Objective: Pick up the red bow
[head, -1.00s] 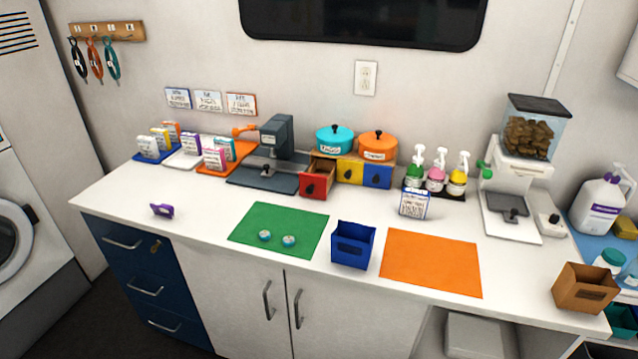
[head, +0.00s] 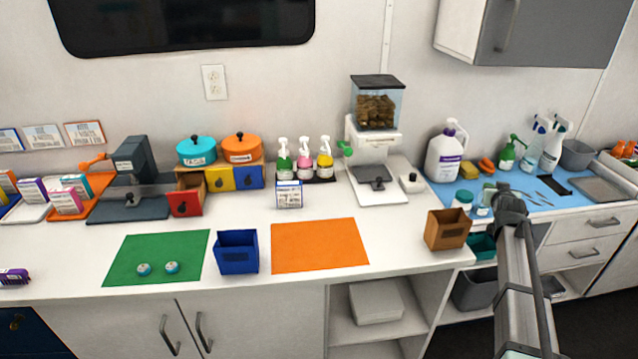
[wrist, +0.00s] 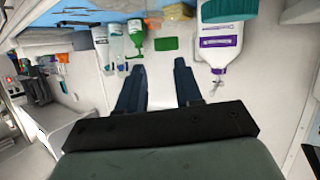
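I cannot make out a red bow in either view. A small red drawer (head: 185,204) stands pulled out of a wooden drawer unit on the counter; its inside is mostly hidden from here. My gripper (wrist: 160,62) shows in the wrist view with its two dark fingers apart and nothing between them. In the head view my arm reaches up at the right, by the blue mat; the fingers cannot be made out there.
The white counter holds a green mat (head: 190,246) with two small round items, a blue bin (head: 237,254), a bare orange mat (head: 320,246) and a brown bin (head: 447,232). Spray bottles and a large white jug (head: 446,155) stand around the blue mat (head: 446,190).

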